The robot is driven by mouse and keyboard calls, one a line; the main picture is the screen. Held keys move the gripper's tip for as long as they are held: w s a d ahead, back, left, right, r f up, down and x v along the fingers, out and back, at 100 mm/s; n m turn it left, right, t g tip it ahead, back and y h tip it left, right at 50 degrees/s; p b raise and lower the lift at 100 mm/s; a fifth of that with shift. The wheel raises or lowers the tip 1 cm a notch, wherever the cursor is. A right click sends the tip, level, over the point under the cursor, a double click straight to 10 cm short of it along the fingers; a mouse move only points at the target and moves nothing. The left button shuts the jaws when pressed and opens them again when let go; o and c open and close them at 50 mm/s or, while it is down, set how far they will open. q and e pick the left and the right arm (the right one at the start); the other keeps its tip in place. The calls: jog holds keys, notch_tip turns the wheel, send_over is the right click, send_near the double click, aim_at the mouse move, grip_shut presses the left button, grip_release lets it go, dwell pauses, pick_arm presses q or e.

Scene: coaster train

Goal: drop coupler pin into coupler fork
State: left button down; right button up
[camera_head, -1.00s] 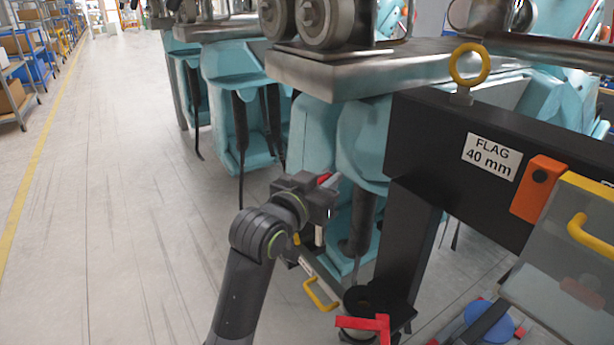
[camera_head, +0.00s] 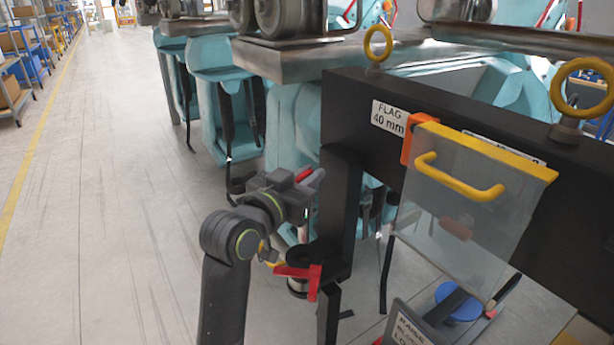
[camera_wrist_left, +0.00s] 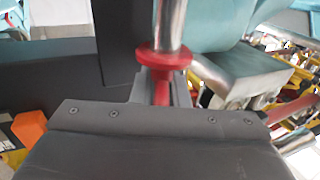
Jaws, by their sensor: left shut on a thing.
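My left gripper (camera_head: 305,182) is shut on the coupler pin (camera_head: 316,178), of which a silver end and a red part show in the head view. In the left wrist view the pin (camera_wrist_left: 170,22) is a shiny metal rod with a red collar (camera_wrist_left: 160,56), standing up from between the gripper's jaws (camera_wrist_left: 162,92). Its lower part is hidden by the gripper. The gripper is in the air, just left of a black post in the head view. I cannot make out the coupler fork with certainty in either view. My right gripper is not in view.
A black beam (camera_head: 470,135) with a "FLAG 40 mm" label, yellow rings and a clear yellow-handled cover (camera_head: 455,215) fills the right. Its post (camera_head: 340,205) has a red bracket (camera_head: 300,274) near its foot. Teal train seats (camera_head: 220,90) stand behind. Floor at left is clear.

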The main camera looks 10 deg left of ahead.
aim_at(301, 241)
pick_arm(q)
jog(key=shift+r, duration=0.1)
jog(key=shift+f+b, duration=0.9)
jog(key=shift+f, duration=0.85)
jog(key=shift+f+b, duration=3.75)
jog(key=shift+f, duration=1.4)
jog(key=c, duration=1.3)
grip_release()
jog(key=shift+f, duration=0.1)
